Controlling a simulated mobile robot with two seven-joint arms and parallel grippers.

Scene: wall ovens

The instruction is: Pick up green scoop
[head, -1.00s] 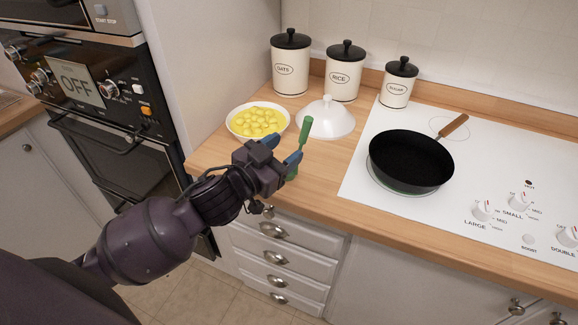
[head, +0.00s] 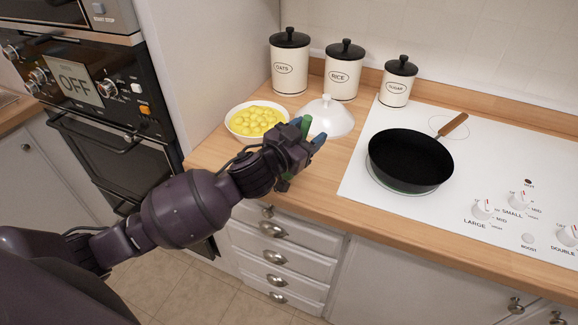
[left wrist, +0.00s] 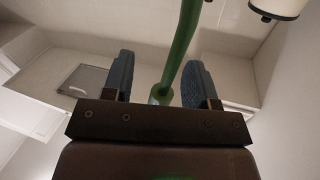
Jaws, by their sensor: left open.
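The green scoop (head: 306,125) is mostly hidden behind my left gripper in the head view; only the upper end of its handle shows. In the left wrist view the green handle (left wrist: 181,48) runs up between the two blue fingers, with a rounder green part at its lower end. My left gripper (head: 308,133) is open over the counter's front edge, its fingers on either side of the handle. I cannot tell whether either finger touches it. My right gripper is not in view.
A white bowl of yellow pieces (head: 256,119) and a white lid (head: 329,119) stand close to my left gripper. Canisters (head: 289,64) line the wall behind. A black pan (head: 410,160) sits on the white cooktop (head: 490,160) at right.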

